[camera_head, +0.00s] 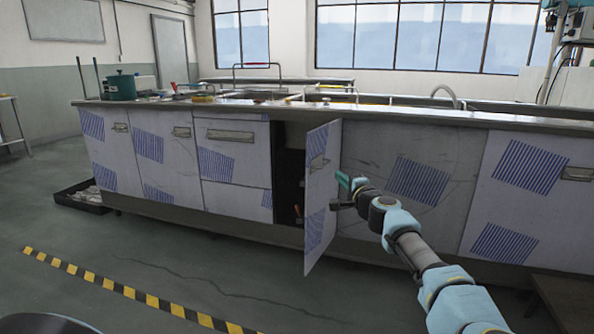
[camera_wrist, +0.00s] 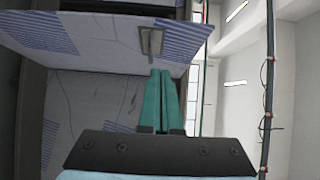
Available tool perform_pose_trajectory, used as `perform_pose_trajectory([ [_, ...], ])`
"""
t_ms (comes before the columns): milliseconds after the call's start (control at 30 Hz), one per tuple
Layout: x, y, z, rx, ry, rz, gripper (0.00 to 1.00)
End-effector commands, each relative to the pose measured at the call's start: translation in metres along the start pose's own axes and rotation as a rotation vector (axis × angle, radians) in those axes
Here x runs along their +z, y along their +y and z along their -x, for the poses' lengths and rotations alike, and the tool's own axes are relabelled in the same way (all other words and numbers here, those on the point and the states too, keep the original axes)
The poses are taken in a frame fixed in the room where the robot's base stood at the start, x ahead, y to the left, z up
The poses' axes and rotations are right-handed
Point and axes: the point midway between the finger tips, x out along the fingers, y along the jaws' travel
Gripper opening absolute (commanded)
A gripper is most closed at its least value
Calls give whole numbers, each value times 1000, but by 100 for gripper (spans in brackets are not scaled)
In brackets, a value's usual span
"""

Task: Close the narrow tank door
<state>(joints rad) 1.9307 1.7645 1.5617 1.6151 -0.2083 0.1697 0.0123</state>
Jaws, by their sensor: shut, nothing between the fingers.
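The narrow tank door (camera_head: 321,200) stands swung out from the cabinet front, hinged at its right side. Its white outer face has blue striped patches and a small metal handle (camera_head: 318,162). The dark opening (camera_head: 288,170) shows to its left. My gripper (camera_head: 343,181) is on the outer-face side of the door, at about handle height, with its teal fingers together and empty. In the wrist view the fingertips (camera_wrist: 165,74) point at the door (camera_wrist: 100,40), just below the handle (camera_wrist: 151,42). I cannot tell whether they touch it.
The long counter (camera_head: 400,112) runs above the cabinets, with a green pot (camera_head: 120,87) on its left. A black tray (camera_head: 80,197) lies on the floor at left. Yellow-black tape (camera_head: 130,293) crosses the floor. The floor before the door looks clear.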

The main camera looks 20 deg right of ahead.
Motion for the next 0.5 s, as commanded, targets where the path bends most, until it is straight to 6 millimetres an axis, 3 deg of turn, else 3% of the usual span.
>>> perform_pose_trajectory([
  [167, -3, -1, -13, -5, 6, -2, 0],
  [500, -2, 0, -81, -3, 4, -2, 0],
])
